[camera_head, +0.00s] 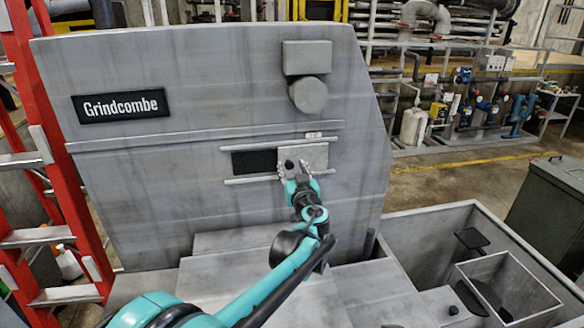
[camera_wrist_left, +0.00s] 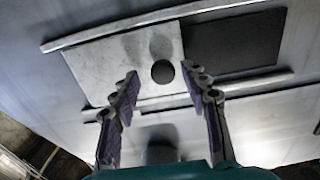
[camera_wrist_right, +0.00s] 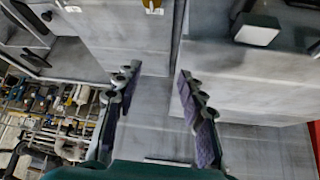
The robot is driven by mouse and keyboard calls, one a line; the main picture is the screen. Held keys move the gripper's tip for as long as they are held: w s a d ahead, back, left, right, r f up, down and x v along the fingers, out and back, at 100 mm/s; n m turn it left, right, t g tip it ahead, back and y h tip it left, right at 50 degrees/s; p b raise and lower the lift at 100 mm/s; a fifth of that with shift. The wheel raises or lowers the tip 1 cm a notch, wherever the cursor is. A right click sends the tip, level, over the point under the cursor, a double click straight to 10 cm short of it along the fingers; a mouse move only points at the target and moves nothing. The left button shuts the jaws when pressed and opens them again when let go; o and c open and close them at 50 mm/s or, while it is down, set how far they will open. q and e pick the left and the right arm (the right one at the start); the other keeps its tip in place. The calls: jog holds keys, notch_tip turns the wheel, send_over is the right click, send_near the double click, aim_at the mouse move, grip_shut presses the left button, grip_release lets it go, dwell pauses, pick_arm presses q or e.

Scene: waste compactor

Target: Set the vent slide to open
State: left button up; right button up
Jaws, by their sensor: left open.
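The vent slide is a light grey plate (camera_head: 316,155) between two horizontal rails on the grey Grindcombe machine. It sits at the right end, with a dark rectangular opening (camera_head: 254,162) bare to its left. A round black knob (camera_head: 289,164) stands near the plate's left edge. In the left wrist view, the plate (camera_wrist_left: 115,65), knob (camera_wrist_left: 162,71) and dark opening (camera_wrist_left: 235,45) show clearly. My left gripper (camera_head: 293,172) is open at the knob, its fingertips on either side of it in the wrist view; I cannot tell whether they touch it. My right gripper (camera_wrist_right: 158,76) is open and empty.
Above the slide, a grey box (camera_head: 307,57) and round cap (camera_head: 308,95) stick out. A red ladder (camera_head: 60,150) stands at the left. An open grey bin (camera_head: 430,225) is at the lower right.

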pick_arm(q)
jog(key=s+d, duration=0.2)
jog(key=s, duration=0.9)
jog(key=shift+d, duration=0.3)
jog(key=shift+f, duration=0.15)
